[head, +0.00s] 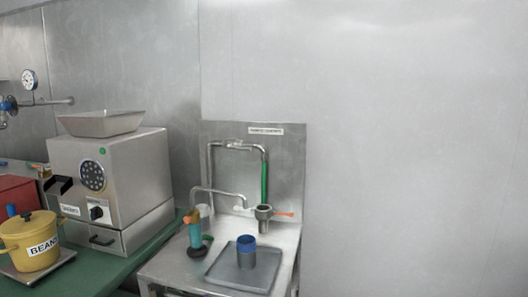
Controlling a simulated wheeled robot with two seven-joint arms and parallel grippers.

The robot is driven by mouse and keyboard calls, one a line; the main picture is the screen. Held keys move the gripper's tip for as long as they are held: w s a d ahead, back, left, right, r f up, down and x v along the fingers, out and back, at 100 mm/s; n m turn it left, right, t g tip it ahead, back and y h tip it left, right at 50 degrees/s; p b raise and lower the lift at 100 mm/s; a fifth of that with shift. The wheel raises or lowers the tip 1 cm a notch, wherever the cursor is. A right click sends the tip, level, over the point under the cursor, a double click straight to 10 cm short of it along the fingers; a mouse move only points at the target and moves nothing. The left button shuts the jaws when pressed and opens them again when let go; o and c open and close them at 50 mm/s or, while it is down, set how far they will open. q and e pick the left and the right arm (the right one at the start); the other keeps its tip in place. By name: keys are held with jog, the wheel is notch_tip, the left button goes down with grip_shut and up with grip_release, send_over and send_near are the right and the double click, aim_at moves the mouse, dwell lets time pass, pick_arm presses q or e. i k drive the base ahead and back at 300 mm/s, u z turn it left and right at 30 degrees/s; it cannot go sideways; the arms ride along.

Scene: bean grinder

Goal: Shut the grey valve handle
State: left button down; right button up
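A bent metal pipe (212,160) runs up and across the steel back panel behind the sink counter. A small grey fitting (234,143) sits on its top run; it may be the grey valve handle, but it is too small to tell its shape or whether it is open or shut. The right-hand leg of the pipe carries a green sleeve (264,182). An orange lever (285,213) sticks out to the right lower down, beside a dark grey round cup-like part (263,213). Neither of my grippers is in view.
A steel counter (170,265) holds a grey tray (225,273) with a blue-topped cylinder (246,249), and an orange-and-teal tool (195,232). Left, a green bench (100,272) bears a steel grinder (130,175) and yellow BEANS pot (28,240). A blue wall valve (8,106) is far left.

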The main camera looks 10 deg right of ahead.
aim_at(244, 148)
jog(key=z, duration=1.1)
jog(key=i, duration=1.05)
jog(key=u, duration=1.25)
jog(key=k, duration=0.95)
jog(key=z, duration=1.35)
jog(key=i, duration=1.1)
jog(key=u, duration=0.35)
